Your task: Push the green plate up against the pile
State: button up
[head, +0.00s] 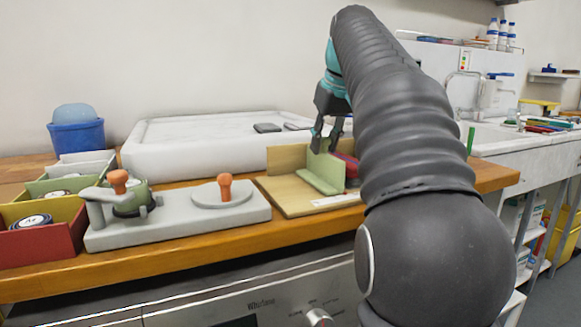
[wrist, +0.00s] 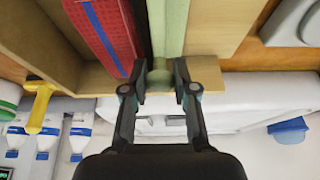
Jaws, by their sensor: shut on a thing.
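The green plate (head: 322,170) stands upright on a green foot in a wooden tray (head: 290,203). It also shows in the wrist view (wrist: 172,28). The pile is red with a blue strip (wrist: 105,30) and lies just beside the plate; in the head view the pile (head: 351,168) is partly hidden behind the plate and my arm. A narrow gap seems to show between plate and pile in the wrist view. My gripper (head: 322,146) points down at the plate's top edge. In the wrist view its fingers (wrist: 158,74) close on the plate's end.
A grey fixture with orange knobs (head: 225,188) stands left of the tray. A large white tray (head: 200,142) lies behind. Coloured bins (head: 45,246) and a blue tub (head: 78,138) are at far left. A sink (head: 490,136) is at right.

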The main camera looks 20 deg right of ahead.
jog(key=shift+d+p, duration=0.4)
jog(key=shift+d, duration=3.1)
jog(key=o, duration=0.7)
jog(key=shift+c, duration=0.2)
